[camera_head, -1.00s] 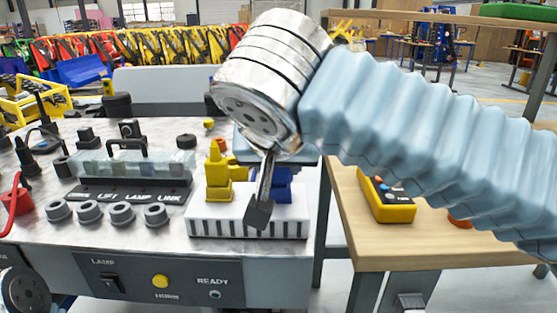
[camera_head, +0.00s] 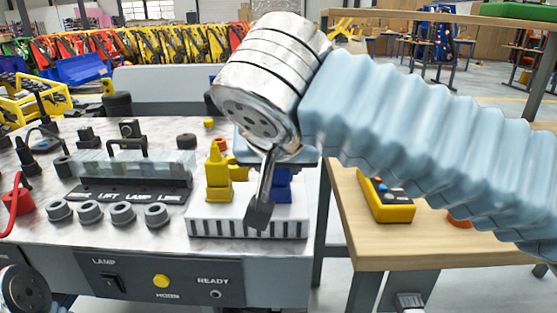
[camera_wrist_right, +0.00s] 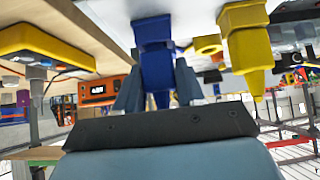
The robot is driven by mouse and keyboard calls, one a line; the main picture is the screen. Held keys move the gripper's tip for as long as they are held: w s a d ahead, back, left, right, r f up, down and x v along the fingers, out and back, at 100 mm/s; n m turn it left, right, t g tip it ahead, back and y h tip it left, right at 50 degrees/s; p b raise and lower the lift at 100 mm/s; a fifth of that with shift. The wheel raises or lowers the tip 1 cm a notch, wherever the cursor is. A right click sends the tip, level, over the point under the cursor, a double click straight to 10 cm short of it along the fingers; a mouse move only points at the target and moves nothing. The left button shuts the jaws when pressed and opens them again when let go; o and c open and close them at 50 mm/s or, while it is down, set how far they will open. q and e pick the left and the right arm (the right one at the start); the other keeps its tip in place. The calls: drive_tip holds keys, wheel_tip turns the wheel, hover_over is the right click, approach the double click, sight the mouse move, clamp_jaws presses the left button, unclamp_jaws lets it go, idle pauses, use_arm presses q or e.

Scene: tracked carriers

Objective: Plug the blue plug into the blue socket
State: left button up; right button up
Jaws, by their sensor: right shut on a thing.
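The blue plug (camera_head: 284,184) stands in a white slotted rack (camera_head: 205,226) at the front right of the bench, partly hidden behind my right gripper (camera_head: 262,208). In the right wrist view the blue plug (camera_wrist_right: 157,62) sits between the two fingers of my right gripper (camera_wrist_right: 157,84), which is shut on it. A yellow plug (camera_head: 216,176) stands in the same rack to the left; it also shows in the right wrist view (camera_wrist_right: 246,48). I cannot make out a blue socket. My left gripper is not in view.
Several grey round sockets (camera_head: 122,212) line the bench left of the rack, before a clear-covered panel (camera_head: 130,190). A yellow handheld box (camera_head: 391,208) lies on the wooden table (camera_head: 400,250) to the right. A gap separates bench and table.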

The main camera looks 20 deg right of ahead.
drive_tip(key=shift+f+b, duration=0.3)
drive_tip(key=shift+f, duration=0.05)
drive_tip(key=o, duration=1.2)
drive_tip(key=shift+c, duration=0.2)
